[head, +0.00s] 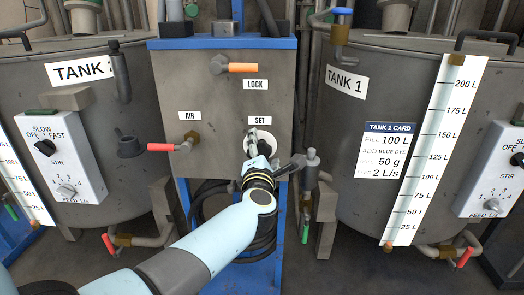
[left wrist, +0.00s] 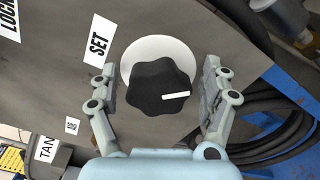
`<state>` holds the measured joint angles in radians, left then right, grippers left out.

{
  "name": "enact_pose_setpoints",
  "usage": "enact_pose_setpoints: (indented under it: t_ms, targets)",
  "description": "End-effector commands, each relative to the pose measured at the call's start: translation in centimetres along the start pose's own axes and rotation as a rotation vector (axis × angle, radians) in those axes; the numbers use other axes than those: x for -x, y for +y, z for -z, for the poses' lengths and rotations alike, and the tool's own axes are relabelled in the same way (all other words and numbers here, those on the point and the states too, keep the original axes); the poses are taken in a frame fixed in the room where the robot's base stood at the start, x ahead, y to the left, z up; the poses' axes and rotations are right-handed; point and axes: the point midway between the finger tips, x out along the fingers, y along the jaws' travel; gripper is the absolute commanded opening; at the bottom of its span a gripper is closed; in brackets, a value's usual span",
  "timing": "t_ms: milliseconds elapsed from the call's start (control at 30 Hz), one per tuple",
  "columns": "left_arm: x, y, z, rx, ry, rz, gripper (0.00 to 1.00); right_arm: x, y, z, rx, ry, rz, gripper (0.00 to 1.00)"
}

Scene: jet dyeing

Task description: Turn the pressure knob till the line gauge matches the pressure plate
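The black scalloped knob (left wrist: 160,88) with a white pointer line sits on a white round disc (left wrist: 145,55) beside the SET label (left wrist: 98,40) in the left wrist view. The pointer aims to the right and slightly up there. My left gripper (left wrist: 160,100) is open, with one finger on each side of the knob and a visible gap to it. In the head view my left gripper (head: 268,158) is at the SET disc (head: 262,137) and covers most of the knob. No line gauge or pressure plate can be made out. My right gripper is not in view.
The grey panel (head: 225,105) also carries an orange LOCK handle (head: 243,68) and a red AIR handle (head: 161,147). Tanks stand left (head: 95,125) and right (head: 345,115). A valve fitting (head: 311,165) is close right of my gripper. Black hoses (left wrist: 270,140) hang below.

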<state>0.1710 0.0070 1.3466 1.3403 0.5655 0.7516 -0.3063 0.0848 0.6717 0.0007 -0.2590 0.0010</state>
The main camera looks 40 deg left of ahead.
Motion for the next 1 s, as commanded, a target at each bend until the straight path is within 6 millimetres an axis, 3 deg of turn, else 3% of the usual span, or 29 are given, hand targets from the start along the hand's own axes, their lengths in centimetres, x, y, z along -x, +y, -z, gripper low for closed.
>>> enact_pose_setpoints:
  t_ms: [267,700,1000]
  targets:
    - [0.7,0.0,0.0,0.0,0.0,0.0,0.8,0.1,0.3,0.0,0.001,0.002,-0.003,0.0]
    - [9.6,-0.1,0.0,0.001,0.002,0.002,0.8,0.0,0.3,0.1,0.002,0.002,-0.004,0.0]
    - [12.0,0.0,0.0,0.0,0.0,0.0,0.8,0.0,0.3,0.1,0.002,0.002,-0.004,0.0]
